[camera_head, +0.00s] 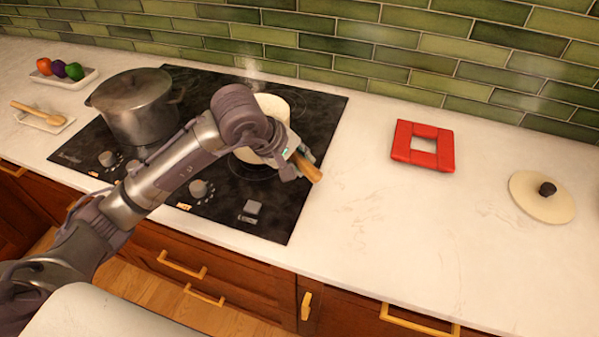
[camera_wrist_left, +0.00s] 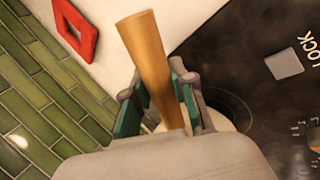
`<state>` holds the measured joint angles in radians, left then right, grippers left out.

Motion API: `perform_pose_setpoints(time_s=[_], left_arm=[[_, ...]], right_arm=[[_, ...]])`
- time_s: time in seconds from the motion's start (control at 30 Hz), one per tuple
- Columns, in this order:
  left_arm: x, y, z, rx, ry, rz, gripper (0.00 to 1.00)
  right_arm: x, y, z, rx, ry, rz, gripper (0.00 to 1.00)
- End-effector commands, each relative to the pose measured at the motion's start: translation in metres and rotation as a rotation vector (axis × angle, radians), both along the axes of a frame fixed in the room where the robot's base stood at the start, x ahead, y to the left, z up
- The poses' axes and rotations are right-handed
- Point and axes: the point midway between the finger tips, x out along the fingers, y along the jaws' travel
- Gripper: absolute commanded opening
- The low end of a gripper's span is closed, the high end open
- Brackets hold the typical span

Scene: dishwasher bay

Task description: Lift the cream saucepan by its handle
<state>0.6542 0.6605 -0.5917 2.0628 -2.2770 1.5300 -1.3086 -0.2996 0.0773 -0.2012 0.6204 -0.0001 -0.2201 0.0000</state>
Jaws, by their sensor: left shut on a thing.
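The cream saucepan (camera_head: 272,106) is on the black cooktop, partly hidden behind my left arm and gripper. A small part of its cream body shows in the left wrist view (camera_wrist_left: 215,120). Its wooden handle (camera_head: 307,168) points right and toward the front in the head view. My left gripper (camera_head: 298,160) is shut on the handle, with a finger on each side of it; the handle (camera_wrist_left: 146,55) sticks out beyond the fingers in the left wrist view. I cannot tell whether the pan's base touches the cooktop. My right gripper is not in view.
A large steel pot (camera_head: 137,108) stands on the cooktop (camera_head: 285,215), left of my arm. On the counter at right are a red square trivet (camera_head: 402,143) and a cream lid (camera_head: 530,197) with a dark knob. Counter between cooktop and lid is mostly free. Green tiled wall stands behind.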

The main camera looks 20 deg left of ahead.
Motion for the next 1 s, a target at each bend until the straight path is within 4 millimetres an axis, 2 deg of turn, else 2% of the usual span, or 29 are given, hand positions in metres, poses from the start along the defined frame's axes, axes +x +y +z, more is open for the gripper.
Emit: perform_pose_setpoints(time_s=[0.53, 0.73, 1.0], left_arm=[[-0.086, -0.039, 0.055, 0.000, -0.009, -0.006, 0.00], [-0.101, -0.046, 0.066, -0.001, -0.006, -0.006, 0.00], [-0.105, -0.047, 0.080, -0.001, -0.004, -0.002, 0.00]], right_arm=[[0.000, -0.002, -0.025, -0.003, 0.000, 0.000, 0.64], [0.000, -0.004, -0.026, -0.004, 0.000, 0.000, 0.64], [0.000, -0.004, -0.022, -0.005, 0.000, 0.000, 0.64]])
